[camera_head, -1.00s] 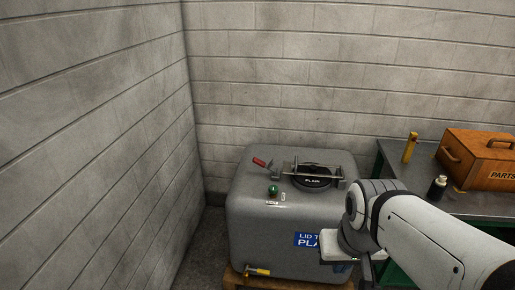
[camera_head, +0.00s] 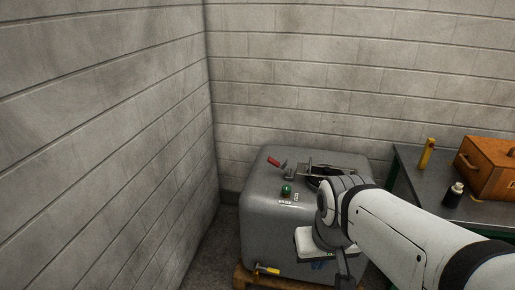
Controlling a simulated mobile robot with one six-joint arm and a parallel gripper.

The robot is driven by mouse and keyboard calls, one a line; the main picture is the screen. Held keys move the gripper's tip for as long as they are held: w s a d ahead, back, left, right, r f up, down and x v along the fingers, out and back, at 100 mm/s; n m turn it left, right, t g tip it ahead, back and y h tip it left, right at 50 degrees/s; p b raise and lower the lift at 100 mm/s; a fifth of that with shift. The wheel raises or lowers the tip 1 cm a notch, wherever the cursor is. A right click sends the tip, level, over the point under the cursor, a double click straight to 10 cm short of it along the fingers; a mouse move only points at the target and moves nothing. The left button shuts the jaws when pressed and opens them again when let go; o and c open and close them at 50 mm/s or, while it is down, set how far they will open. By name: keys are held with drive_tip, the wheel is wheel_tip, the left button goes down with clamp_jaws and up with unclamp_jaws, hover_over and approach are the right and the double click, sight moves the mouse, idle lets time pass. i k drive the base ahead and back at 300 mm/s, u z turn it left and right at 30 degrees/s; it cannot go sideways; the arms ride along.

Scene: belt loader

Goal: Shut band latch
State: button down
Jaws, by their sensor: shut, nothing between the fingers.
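The band latch is on top of a grey tank (camera_head: 262,222). Its red handle (camera_head: 273,160) sticks up and out to the left, away from the lid, so the latch looks open. A metal band (camera_head: 318,166) runs from the latch over the black lid (camera_head: 313,183), which my arm partly covers. My gripper (camera_head: 345,265) is at the end of my arm, in front of the tank's front right side. It is shut and empty, well apart from the red handle and lower in the picture. Its fingertips are hard to make out.
A green knob (camera_head: 286,189) stands on the tank top near the latch. A yellow-handled tap (camera_head: 267,269) is low at the front. Block walls stand close at left and behind. A bench (camera_head: 415,180) at right holds a wooden box (camera_head: 490,170), a bottle and a yellow object.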

sight(275, 162)
drive_tip(key=z, duration=0.05)
drive_tip(key=i, duration=1)
drive_tip(key=u, duration=0.05)
